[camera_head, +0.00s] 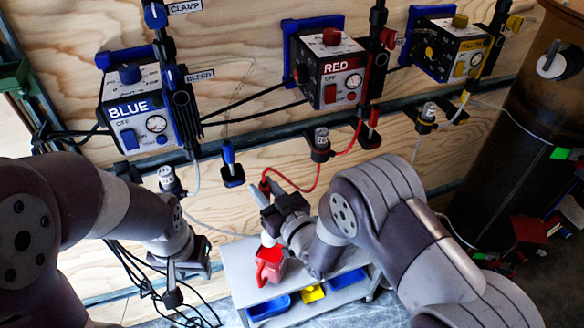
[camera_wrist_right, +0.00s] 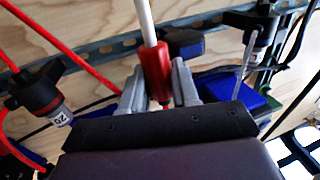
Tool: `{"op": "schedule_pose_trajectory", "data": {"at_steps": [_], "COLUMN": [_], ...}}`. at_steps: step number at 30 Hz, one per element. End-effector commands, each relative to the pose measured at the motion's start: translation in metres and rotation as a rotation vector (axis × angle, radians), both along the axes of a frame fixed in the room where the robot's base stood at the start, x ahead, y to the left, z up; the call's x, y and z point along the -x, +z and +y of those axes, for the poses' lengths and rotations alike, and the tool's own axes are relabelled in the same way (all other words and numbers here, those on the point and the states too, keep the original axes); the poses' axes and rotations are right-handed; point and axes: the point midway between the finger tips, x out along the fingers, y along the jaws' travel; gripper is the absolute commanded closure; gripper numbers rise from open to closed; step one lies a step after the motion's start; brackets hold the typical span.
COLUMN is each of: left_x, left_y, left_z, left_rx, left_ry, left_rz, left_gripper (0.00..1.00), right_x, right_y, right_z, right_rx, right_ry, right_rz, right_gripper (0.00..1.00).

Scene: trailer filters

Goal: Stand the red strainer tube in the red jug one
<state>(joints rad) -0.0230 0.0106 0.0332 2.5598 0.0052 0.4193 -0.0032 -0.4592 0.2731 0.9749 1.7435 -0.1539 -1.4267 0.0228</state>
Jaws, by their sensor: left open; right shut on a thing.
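The red strainer tube has a red grip (camera_wrist_right: 154,70) and a pale shaft. My right gripper (camera_wrist_right: 159,88) is shut on the red grip, with a finger on each side. In the head view my right gripper (camera_head: 268,198) is above the red jug (camera_head: 269,266), which stands on the grey cart. A white piece (camera_head: 267,239), apparently the lower part of the tube, shows just over the jug's mouth; I cannot tell whether its end is inside. My left gripper (camera_head: 173,288) is open and empty, left of the cart.
BLUE, RED and YELLOW boxes (camera_head: 332,70) hang on the plywood wall. A red hose (camera_head: 312,182) runs from the grip to the wall. Black cables hang near my left gripper.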

Motion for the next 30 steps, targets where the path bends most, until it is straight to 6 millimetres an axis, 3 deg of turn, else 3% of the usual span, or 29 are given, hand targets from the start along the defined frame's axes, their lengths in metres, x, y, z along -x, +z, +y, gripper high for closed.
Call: {"op": "schedule_pose_trajectory", "data": {"at_steps": [8,30], "left_x": [0.0,0.0], "left_y": [-0.016,-0.086], "left_z": [0.0,0.0], "left_rx": [0.0,0.0], "left_ry": [0.0,0.0], "left_rz": [0.001,0.0], "left_gripper": [0.57,0.57], "right_x": [0.0,0.0], "right_y": [-0.019,-0.1], "right_z": [0.0,0.0], "right_rx": [0.0,0.0], "right_ry": [0.001,-0.001], "right_rz": [0.0,0.0], "right_gripper": [1.0,1.0]}}
